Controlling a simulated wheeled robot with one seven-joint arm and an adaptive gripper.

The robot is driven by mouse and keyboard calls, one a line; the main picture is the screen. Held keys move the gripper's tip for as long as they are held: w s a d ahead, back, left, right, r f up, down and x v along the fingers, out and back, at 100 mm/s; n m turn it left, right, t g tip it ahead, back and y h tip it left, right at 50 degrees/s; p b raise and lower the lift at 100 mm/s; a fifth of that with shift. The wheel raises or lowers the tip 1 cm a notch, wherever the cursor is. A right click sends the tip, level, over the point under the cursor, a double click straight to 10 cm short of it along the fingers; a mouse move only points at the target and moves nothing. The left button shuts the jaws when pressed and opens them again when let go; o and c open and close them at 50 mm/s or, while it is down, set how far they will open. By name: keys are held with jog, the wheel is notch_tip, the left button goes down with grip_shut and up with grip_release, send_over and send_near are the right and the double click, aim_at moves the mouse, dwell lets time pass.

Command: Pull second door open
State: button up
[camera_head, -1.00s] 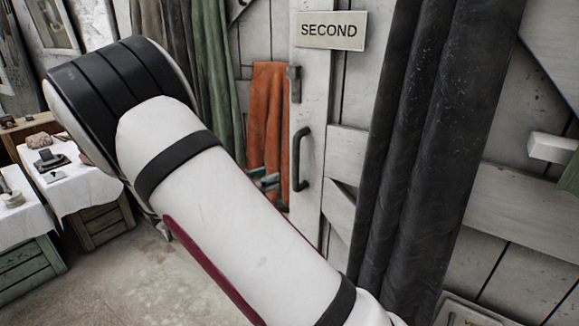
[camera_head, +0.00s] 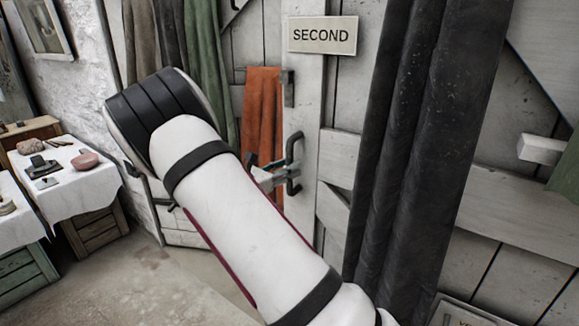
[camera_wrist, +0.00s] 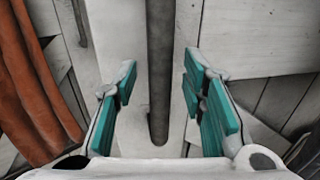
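The second door (camera_head: 303,215) is a pale plank door with a "SECOND" sign (camera_head: 322,35) on it. It looks shut. Its dark vertical bar handle (camera_head: 291,150) sits below the sign and partly behind my gripper in the head view. My gripper (camera_head: 272,177) is at the handle there, mostly hidden by my arm. In the wrist view, my gripper (camera_wrist: 161,82) is open, with teal pads on both sides of the handle (camera_wrist: 160,45). Gaps show between the bar and the pads, so the gripper is around it but not gripping.
An orange cloth (camera_head: 262,105) hangs left of the handle and shows in the wrist view (camera_wrist: 35,90). Dark drapes (camera_head: 420,130) hang to the right of the door. Cloth-covered crates (camera_head: 80,190) stand at the left. Bare floor (camera_head: 150,280) lies between them and my arm.

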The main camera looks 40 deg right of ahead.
jog(key=shift+w+d, duration=0.15)
jog(key=shift+d, duration=0.55)
